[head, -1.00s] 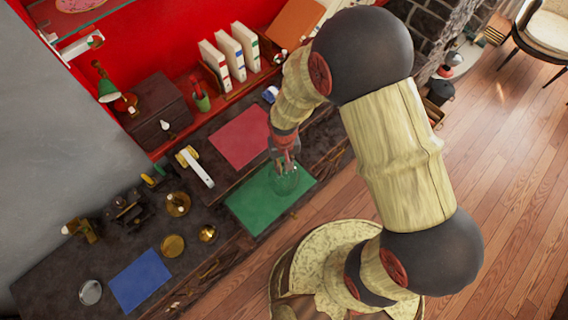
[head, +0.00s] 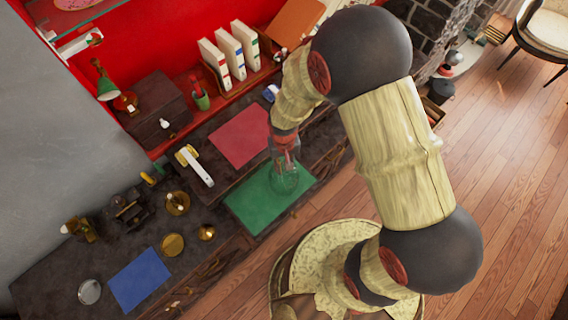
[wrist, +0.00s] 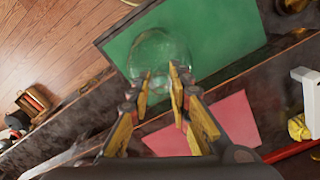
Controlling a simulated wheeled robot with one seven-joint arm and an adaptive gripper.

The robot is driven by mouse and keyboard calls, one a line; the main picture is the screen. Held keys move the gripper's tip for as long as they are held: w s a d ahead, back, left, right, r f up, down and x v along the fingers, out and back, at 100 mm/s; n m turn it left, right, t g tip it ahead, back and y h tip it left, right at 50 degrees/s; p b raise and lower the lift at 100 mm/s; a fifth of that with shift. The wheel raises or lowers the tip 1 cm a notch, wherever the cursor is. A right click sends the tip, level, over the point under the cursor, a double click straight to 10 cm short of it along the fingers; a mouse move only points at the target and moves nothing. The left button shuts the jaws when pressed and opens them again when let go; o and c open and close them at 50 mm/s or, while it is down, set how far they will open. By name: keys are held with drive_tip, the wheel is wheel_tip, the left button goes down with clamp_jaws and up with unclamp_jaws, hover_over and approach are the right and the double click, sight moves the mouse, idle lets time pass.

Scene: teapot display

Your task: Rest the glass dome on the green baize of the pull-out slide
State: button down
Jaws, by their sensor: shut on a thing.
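The clear glass dome (head: 286,181) is over the green baize (head: 252,203) of the pull-out slide, near its upper right part. My gripper (head: 284,157) is above the dome, shut on its top. In the wrist view the dome (wrist: 158,52) shows just beyond my fingertips (wrist: 160,82), with the green baize (wrist: 225,35) behind it. The exact hold on the dome's top is hard to make out. I cannot tell whether the dome's rim touches the baize.
A red mat (head: 240,137) lies behind the slide. A blue mat (head: 140,279), brass pieces (head: 172,245) and a white-handled item (head: 199,168) are on the desk to the left. White binders (head: 229,55) stand at the back. The left part of the baize is bare.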

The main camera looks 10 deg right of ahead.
drive_tip(key=shift+f, duration=0.2)
drive_tip(key=c, duration=1.6)
unclamp_jaws()
drive_tip(key=shift+o, duration=0.2)
drive_tip(key=o, duration=0.4)
drive_tip(key=shift+o, duration=0.4)
drive_tip(key=shift+r, duration=0.1)
drive_tip(key=shift+r+p, duration=1.95)
drive_tip(key=shift+r, duration=1)
